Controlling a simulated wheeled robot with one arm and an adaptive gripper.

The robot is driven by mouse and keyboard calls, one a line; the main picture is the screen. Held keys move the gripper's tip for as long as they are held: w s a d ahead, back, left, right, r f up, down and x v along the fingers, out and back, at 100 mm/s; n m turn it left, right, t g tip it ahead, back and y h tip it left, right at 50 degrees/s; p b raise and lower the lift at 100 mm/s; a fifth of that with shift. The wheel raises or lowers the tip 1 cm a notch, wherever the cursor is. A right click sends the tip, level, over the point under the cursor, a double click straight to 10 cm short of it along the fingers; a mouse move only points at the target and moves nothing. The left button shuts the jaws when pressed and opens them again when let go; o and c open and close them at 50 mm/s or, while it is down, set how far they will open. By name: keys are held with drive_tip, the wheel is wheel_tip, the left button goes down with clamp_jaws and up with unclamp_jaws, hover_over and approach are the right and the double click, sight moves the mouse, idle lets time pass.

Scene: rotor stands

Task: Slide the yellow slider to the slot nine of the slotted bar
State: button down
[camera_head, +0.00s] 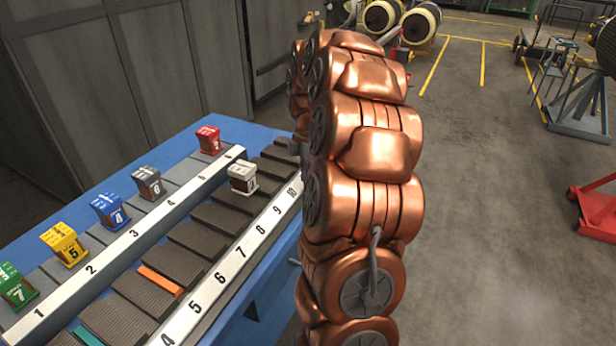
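The yellow slider (64,243), marked 5, sits upright in the far row, behind the number 2 of the far white number strip (135,233). The near white number strip (240,255) of the slotted bar shows 4 to 10; its lower numbers are cut off at the bottom edge. The number 9 (277,210) is readable, with dark ribbed slots (215,218) behind the strip. My copper arm fills the middle right of the view. My gripper cannot be made out; it is hidden by the arm or out of view. Nothing is seen touching the yellow slider.
Green (15,286), blue (110,210), grey (148,182) and red (209,139) sliders share the far row. A white slider (243,178) stands between the strips. Orange (160,279) and teal (87,336) markers lie among the near slots. The blue table (150,146) borders open floor.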

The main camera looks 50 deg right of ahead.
idle(0.4)
drive_tip(key=s+a+b, duration=0.1)
drive_tip(key=a, duration=0.3)
drive_tip(key=s+a+b, duration=0.1)
drive_tip(key=a, duration=0.4)
drive_tip(key=s+a+b, duration=0.1)
drive_tip(key=s+a, duration=0.1)
drive_tip(key=a, duration=0.2)
drive_tip(key=shift+a, duration=0.4)
drive_tip(key=c, duration=0.9)
unclamp_jaws()
drive_tip(key=shift+s, duration=0.1)
drive_tip(key=shift+c, duration=0.2)
wheel_tip(320, 180, up, 12)
